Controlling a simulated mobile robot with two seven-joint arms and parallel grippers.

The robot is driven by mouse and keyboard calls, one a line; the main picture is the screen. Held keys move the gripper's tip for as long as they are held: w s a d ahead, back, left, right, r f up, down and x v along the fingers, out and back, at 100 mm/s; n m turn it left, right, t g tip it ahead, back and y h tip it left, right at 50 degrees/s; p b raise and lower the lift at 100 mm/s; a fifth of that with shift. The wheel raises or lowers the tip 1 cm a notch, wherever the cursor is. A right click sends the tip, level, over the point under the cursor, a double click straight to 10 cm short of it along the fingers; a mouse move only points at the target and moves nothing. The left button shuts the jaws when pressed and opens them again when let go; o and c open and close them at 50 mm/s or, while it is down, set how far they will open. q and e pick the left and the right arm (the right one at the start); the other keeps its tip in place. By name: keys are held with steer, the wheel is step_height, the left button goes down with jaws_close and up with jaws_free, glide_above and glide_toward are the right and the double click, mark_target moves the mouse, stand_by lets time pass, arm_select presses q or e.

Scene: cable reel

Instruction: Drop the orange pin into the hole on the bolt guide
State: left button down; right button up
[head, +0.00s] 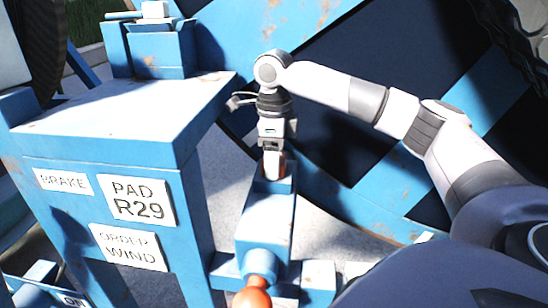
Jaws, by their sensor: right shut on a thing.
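My right gripper (273,168) points down at the far end of a blue block, which looks like the bolt guide (264,222). It is shut on the orange pin (283,165), of which only a small part shows beside the fingers. The pin is at the top of the guide's raised far end. The fingers hide the hole, so I cannot tell how far the pin is in it. A rounded orange knob (252,297) sticks out of the guide's near end. My left gripper is not in view.
A blue cabinet (120,125) with plates reading BRAKE, PAD R29 and ORDER WIND stands left of the guide. A large blue reel structure (365,195) rises behind and right, close to my right arm. Grey ground shows between them.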

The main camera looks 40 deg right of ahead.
steer(key=o, duration=1.5)
step_height(320, 180, up, 7)
steer(key=shift+r, duration=0.15)
steer(key=shift+s+a, duration=0.1)
